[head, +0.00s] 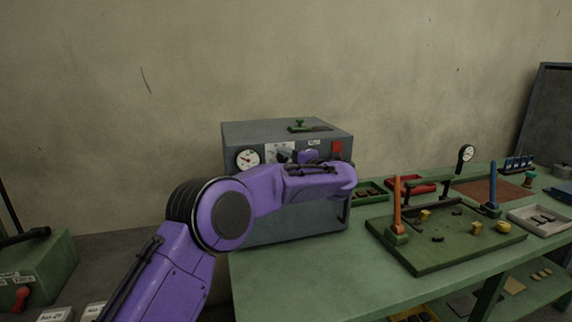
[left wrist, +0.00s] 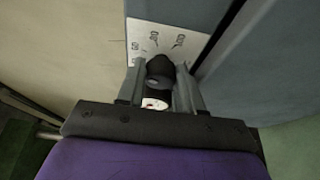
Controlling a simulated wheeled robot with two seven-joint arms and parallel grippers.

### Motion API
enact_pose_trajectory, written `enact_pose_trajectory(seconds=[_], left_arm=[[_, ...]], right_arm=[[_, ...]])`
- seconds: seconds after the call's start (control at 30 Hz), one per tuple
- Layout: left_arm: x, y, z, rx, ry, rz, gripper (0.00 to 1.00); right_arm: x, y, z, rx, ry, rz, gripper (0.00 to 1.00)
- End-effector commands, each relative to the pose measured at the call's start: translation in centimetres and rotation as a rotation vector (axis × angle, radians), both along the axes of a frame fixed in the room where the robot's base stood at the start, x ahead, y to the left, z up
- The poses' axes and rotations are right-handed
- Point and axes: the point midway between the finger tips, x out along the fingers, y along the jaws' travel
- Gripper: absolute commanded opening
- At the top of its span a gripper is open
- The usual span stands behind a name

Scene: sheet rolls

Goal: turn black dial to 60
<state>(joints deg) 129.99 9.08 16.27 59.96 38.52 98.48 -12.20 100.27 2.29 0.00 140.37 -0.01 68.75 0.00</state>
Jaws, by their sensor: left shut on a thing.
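The black dial (left wrist: 160,66) sits on a white scale plate (left wrist: 187,40) with printed numbers and tick marks, on the front of a grey machine box (head: 240,133). My left gripper (left wrist: 161,72) is shut on the dial, one finger on each side of it in the left wrist view. My right gripper is not in view.
The box stands on a green table (head: 300,278). To its right are a green board (head: 440,255) with posts and small blocks, and a red tray (head: 424,187).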

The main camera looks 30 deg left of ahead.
Motion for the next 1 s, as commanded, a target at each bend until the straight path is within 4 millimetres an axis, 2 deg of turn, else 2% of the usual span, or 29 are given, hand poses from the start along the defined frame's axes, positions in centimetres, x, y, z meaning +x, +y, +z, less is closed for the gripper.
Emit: enact_pose_trajectory(seconds=[0.7,0.73,0.77,0.8,1.0], left_arm=[[-0.05,-0.04,-0.41,-0.051,-0.047,0.003,0.05],[-0.05,-0.05,-0.40,-0.050,-0.047,0.003,0.45],[-0.04,-0.04,-0.38,-0.050,-0.047,0.003,0.55],[-0.04,-0.04,-0.34,-0.049,-0.047,0.002,0.61],[-0.03,-0.02,-0.19,-0.047,-0.049,0.001,0.61]], right_arm=[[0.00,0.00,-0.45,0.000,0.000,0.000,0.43],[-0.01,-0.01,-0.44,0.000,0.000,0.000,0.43],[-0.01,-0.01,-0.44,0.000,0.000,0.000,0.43],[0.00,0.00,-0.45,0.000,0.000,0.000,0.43],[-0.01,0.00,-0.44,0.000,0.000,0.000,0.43]])
